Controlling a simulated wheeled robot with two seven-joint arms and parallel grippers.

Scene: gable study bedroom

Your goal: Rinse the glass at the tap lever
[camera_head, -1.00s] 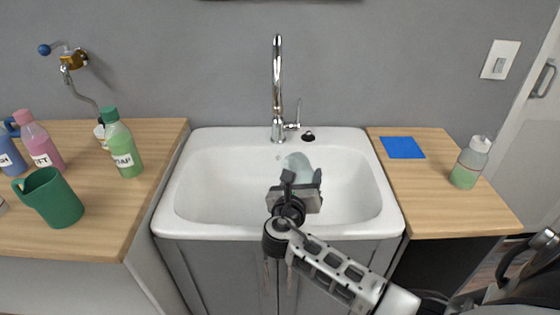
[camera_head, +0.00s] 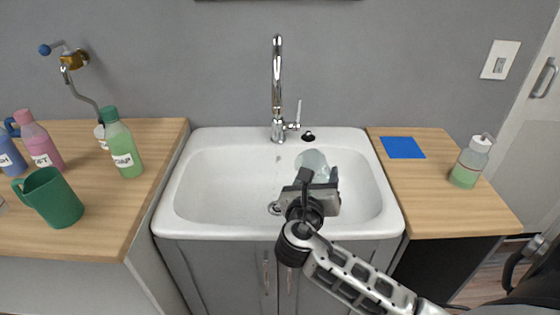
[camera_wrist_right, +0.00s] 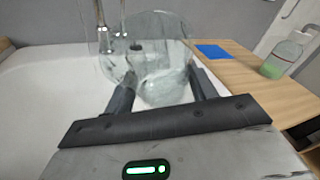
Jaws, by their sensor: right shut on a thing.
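My right gripper (camera_head: 319,178) is over the white sink basin, shut on a clear glass (camera_head: 312,160). In the right wrist view the glass (camera_wrist_right: 160,65) sits between the two fingers of the gripper (camera_wrist_right: 162,95), its see-through wall partly blurring the background. The chrome tap (camera_head: 278,90) stands at the back of the sink (camera_head: 215,195), with its lever (camera_head: 294,122) on the right side of its base. The glass is in front of the tap and to its right, apart from it. I see no water running. My left gripper is not in view.
On the left counter (camera_head: 110,225) stand a green mug (camera_head: 52,198), a green bottle (camera_head: 121,145), a pink bottle (camera_head: 38,142) and a blue bottle. The right counter holds a blue square (camera_head: 402,147) and a soap dispenser (camera_head: 469,165). A wall valve (camera_head: 74,60) is at upper left.

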